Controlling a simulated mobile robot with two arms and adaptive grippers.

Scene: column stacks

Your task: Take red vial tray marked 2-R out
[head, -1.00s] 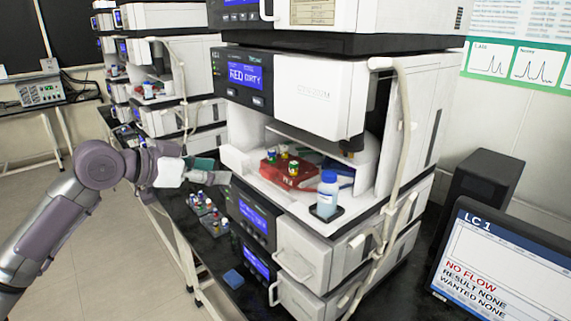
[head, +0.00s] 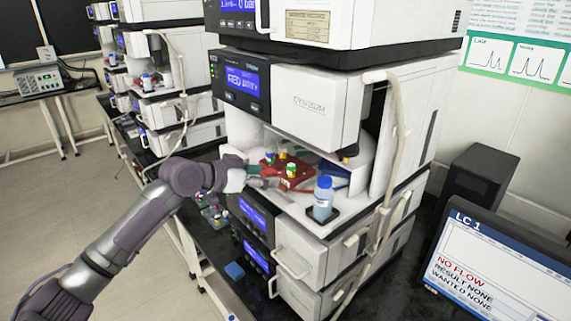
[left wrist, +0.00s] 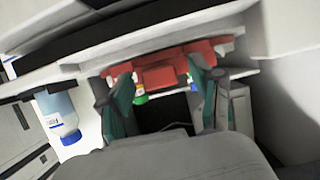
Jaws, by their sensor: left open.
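The red vial tray (head: 298,181) sits on the shelf inside the open bay of the near column stack. It carries a few vials with yellow, green and white caps. Its marking is not readable now. My left gripper (head: 268,176) is at the front left edge of this tray, open. In the left wrist view, the red tray (left wrist: 165,76) lies just ahead of and between the two spread fingers (left wrist: 160,88). I cannot tell whether the fingers touch it. My right gripper is not in view.
A blue-capped bottle (head: 323,198) stands at the shelf's front right corner, also in the left wrist view (left wrist: 60,117). A blue tray (head: 336,177) lies behind the red one. The white instrument housing (head: 310,100) hangs above. More vials (head: 215,217) stand on the bench below.

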